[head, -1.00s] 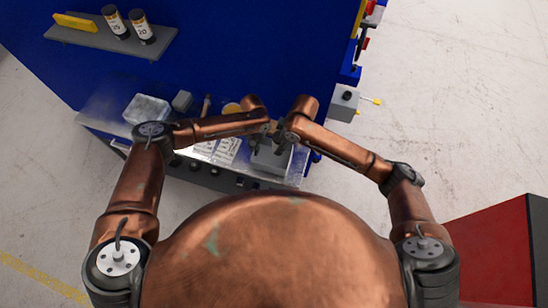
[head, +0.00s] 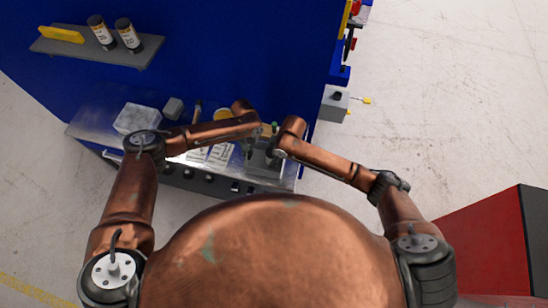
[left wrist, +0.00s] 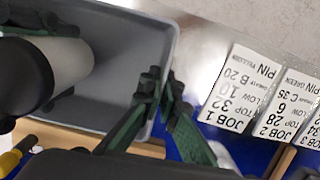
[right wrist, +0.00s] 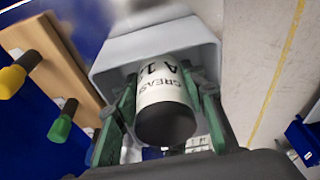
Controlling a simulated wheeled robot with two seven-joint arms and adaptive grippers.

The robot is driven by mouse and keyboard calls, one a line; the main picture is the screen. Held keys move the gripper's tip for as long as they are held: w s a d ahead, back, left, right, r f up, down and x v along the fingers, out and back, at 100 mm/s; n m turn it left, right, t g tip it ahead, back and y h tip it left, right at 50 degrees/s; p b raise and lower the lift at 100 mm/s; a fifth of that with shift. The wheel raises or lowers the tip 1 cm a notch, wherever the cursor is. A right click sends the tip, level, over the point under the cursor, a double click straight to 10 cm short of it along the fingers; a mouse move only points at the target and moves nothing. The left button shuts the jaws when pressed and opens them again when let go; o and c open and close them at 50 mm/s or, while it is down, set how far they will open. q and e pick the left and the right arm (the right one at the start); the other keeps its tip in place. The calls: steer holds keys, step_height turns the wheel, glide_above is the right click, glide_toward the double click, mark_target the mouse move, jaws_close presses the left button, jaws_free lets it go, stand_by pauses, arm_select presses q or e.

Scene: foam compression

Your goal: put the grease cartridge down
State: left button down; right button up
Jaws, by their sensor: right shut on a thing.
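The grease cartridge is a white-labelled cylinder with a dark end. In the right wrist view the cartridge (right wrist: 166,92) is between the green fingers of my right gripper (right wrist: 166,84), which is shut on it. It overlaps a grey bin (right wrist: 120,50); whether it touches the bin I cannot tell. In the left wrist view the cartridge (left wrist: 68,65) is at the left, in front of the grey bin (left wrist: 125,25). My left gripper (left wrist: 162,82) has its fingertips close together with nothing between them, beside the cartridge. In the head view my arms mostly hide the cartridge.
Printed job cards (left wrist: 240,88) lie beside the bin. A wooden board (right wrist: 50,60) with yellow and green pegs is close by at the left in the right wrist view. A shelf (head: 75,48) holds two dark bottles.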

steer(key=o, duration=1.4)
steer(key=shift+f, duration=0.1)
steer(key=v, duration=1.2)
arm_select(q)
steer(key=c, duration=2.1)
jaws_free()
steer(key=r, duration=0.4)
steer(key=w+r, duration=0.1)
steer(key=r, duration=0.7)
steer(key=shift+w+d, duration=0.25)
steer(key=shift+w, duration=0.1)
